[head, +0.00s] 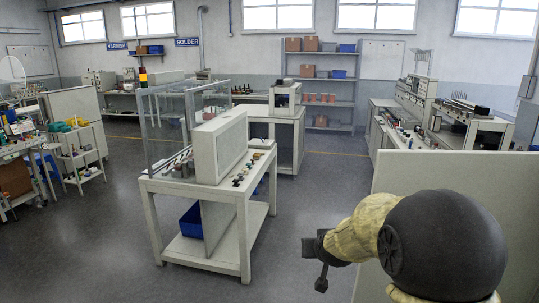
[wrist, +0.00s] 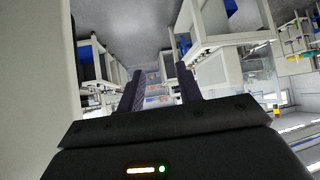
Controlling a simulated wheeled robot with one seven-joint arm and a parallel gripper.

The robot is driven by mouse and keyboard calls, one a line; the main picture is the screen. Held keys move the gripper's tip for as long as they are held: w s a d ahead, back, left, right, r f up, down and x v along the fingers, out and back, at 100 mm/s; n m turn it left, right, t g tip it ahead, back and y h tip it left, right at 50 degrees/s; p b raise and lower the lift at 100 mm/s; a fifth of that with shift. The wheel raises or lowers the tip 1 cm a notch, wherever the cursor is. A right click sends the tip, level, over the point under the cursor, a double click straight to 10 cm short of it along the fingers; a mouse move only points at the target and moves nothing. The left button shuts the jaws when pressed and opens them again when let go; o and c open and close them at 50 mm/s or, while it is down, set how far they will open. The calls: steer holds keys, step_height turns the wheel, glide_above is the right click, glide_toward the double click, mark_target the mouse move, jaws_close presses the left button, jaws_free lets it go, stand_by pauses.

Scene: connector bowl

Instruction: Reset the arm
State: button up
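My arm shows at the lower right of the head view, with my gripper (head: 318,262) out in front of it over the floor. The wrist view looks along my gripper (wrist: 160,93). Its two dark fingers stand apart with a gap between them, and nothing is held there. The room appears upside down in the wrist view. No connector or bowl can be made out near the gripper.
A white workbench (head: 190,187) with a glass guard and small parts stands ahead of the gripper. A pale partition (head: 459,180) stands close by on the right. Tool carts (head: 78,155) are at the left. Grey floor (head: 110,240) is free at the lower left.

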steer(key=s+d+f+g, duration=0.1)
steer(key=s+f+g, duration=0.2)
steer(key=s, duration=1)
steer(key=s+d+f+g+p, duration=0.1)
steer(key=s+f+g, duration=0.2)
steer(key=s, duration=1)
steer(key=shift+g, duration=0.7)
steer(key=shift+w+a, duration=0.1)
steer(key=shift+w, duration=0.05)
